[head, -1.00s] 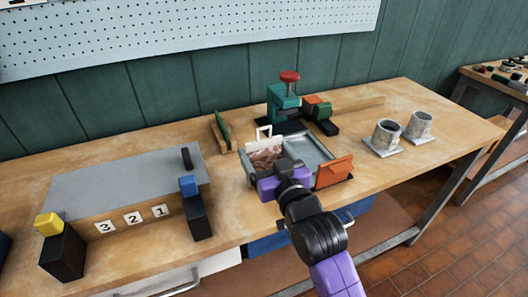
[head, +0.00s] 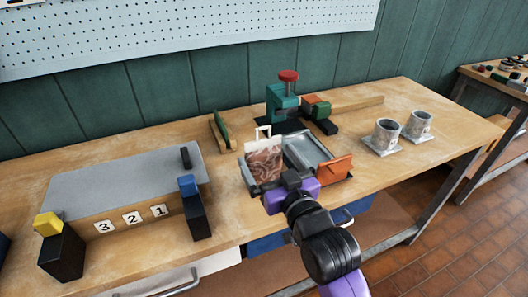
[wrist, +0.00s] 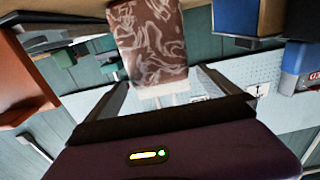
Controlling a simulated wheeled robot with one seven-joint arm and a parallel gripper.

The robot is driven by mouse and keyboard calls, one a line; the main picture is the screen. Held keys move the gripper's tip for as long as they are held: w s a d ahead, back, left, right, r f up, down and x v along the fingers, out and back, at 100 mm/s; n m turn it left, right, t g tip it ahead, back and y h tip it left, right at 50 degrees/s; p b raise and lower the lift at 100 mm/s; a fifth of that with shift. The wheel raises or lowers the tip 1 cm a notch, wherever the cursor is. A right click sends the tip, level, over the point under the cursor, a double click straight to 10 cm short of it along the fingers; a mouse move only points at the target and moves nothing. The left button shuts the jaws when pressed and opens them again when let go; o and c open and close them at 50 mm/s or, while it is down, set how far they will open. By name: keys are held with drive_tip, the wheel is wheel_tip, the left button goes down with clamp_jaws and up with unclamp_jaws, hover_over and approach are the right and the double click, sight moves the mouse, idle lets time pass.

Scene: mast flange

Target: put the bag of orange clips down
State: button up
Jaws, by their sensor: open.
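The bag of clips (head: 264,163) is a reddish-brown patterned pouch with a white top and a white handle loop. It stands upright at the left part of a grey tray (head: 306,150) on the bench. My gripper (head: 284,183) is open, in front of the bag and a little to its right. In the wrist view the bag (wrist: 150,42) shows beyond my spread fingers (wrist: 165,100), its pale top end towards me. The fingers are not closed on it. The bag's base is partly hidden in the head view.
An orange holder (head: 334,169) stands at the tray's right front. A teal press with a red knob (head: 284,98) is behind. Two grey cups (head: 387,132) are at right. A grey-topped block numbered 3, 2, 1 (head: 120,185) lies left. Bare bench (head: 400,170) shows at right.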

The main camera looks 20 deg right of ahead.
drive_tip(key=s, duration=0.8)
drive_tip(key=shift+s, duration=0.25)
drive_tip(key=s+f+g, duration=0.1)
drive_tip(key=s+f, duration=0.8)
drive_tip(key=s, duration=0.5)
drive_tip(key=s+f+g, duration=0.1)
drive_tip(key=s+g, duration=0.1)
drive_tip(key=s, duration=1.6)
drive_tip(key=shift+f, duration=0.25)
drive_tip(key=shift+s+r, duration=0.1)
